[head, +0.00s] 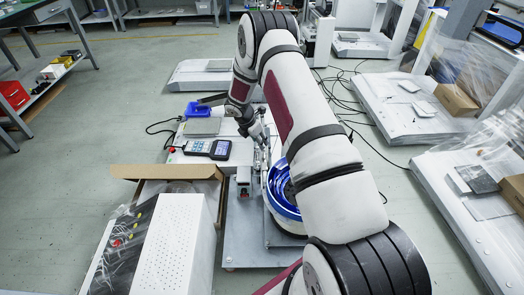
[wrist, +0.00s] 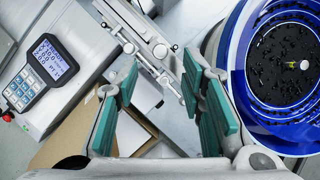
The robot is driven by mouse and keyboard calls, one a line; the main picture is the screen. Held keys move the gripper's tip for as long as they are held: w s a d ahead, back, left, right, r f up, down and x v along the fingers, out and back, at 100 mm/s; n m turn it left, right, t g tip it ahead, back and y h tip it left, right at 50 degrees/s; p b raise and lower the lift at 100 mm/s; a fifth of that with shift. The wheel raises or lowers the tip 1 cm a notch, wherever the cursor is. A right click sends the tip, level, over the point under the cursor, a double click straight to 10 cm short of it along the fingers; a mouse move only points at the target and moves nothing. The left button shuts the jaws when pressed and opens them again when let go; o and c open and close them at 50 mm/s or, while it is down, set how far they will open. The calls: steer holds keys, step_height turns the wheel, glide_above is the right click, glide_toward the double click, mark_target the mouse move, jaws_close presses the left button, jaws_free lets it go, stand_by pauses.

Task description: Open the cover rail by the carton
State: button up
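My gripper (wrist: 160,72) is open, with its two teal-padded fingers apart. Between and beyond the fingertips is a grey metal rail assembly (wrist: 150,42) with a round knob and small pins, which I take to be the cover rail. I cannot tell whether either finger touches it, or whether its cover is open or shut. The brown carton (head: 170,172) stands left of the rail in the head view, flap raised; brown board (wrist: 75,140) shows at lower left in the wrist view. In the head view my arm hides much of the gripper (head: 263,148).
A blue bowl feeder (wrist: 280,75) with dark small parts is close on the right. A handheld control pad (wrist: 42,72) lies at left. A white perforated box (head: 172,238) stands in front of the carton. Cables run over the floor at right.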

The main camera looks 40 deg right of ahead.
steer(key=b, duration=0.2)
glide_above(264, 157)
steer(key=w, duration=0.1)
step_height(264, 157, down, 6)
steer(key=shift+w+r, duration=0.1)
jaws_close()
